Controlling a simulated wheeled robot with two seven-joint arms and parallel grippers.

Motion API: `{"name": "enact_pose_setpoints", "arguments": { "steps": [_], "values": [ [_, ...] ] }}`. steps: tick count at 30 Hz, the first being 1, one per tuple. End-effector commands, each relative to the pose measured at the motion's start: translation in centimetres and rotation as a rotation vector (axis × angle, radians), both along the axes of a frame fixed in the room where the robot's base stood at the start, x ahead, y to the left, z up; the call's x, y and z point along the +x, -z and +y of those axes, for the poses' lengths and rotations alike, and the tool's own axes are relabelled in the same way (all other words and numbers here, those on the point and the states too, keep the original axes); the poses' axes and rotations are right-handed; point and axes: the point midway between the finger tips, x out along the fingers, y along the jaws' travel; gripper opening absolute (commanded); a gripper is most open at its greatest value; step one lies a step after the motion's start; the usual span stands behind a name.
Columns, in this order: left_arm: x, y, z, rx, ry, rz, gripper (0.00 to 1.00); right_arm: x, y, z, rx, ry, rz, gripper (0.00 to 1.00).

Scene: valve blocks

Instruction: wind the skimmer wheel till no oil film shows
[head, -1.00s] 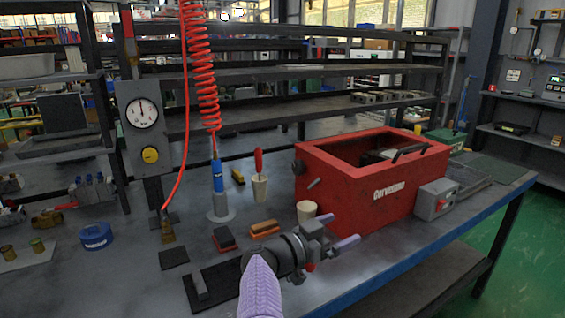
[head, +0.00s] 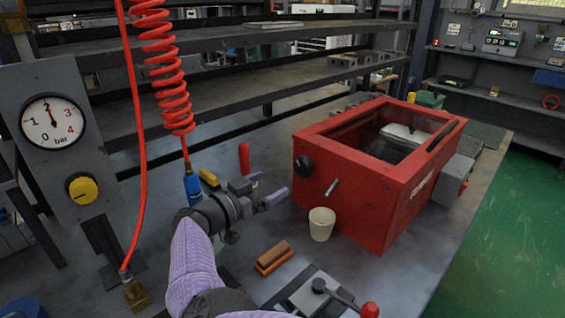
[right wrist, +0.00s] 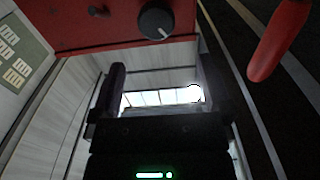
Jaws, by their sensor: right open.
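The red tank (head: 370,180) stands open-topped on the bench. A round black knob (head: 305,167), seemingly the skimmer wheel, is on its left face. It also shows with a white mark in the right wrist view (right wrist: 156,20). A short metal spout (head: 332,187) sticks out beside it, above a pale cup (head: 321,224). Inside the tank is a dark area with a pale part (head: 405,133); I cannot tell whether oil film shows. My right gripper (head: 265,188) is open and empty, left of the knob and apart from it. My left gripper is out of view.
A red-handled tool (head: 244,158) stands just behind my right gripper. A coiled red hose (head: 165,65) hangs at left near a gauge panel (head: 50,125). An orange-brown block (head: 272,257) and a grey block with a red-knobbed lever (head: 318,290) lie in front.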

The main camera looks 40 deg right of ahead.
Motion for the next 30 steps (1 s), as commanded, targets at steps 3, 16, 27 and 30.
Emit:
{"name": "enact_pose_setpoints", "arguments": {
  "steps": [3,16,27,30],
  "values": [
    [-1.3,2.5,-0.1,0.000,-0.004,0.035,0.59,0.1,1.1,-2.5,-0.001,0.007,0.000,1.00],
    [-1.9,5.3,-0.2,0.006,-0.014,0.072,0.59,0.7,0.2,-9.3,-0.001,0.001,0.001,1.00],
    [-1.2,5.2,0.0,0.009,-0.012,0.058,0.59,0.7,0.1,-9.3,-0.001,0.000,0.001,0.66],
    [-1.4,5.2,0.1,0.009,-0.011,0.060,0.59,0.7,0.1,-9.3,-0.001,0.000,0.001,0.45]
  ]
}}
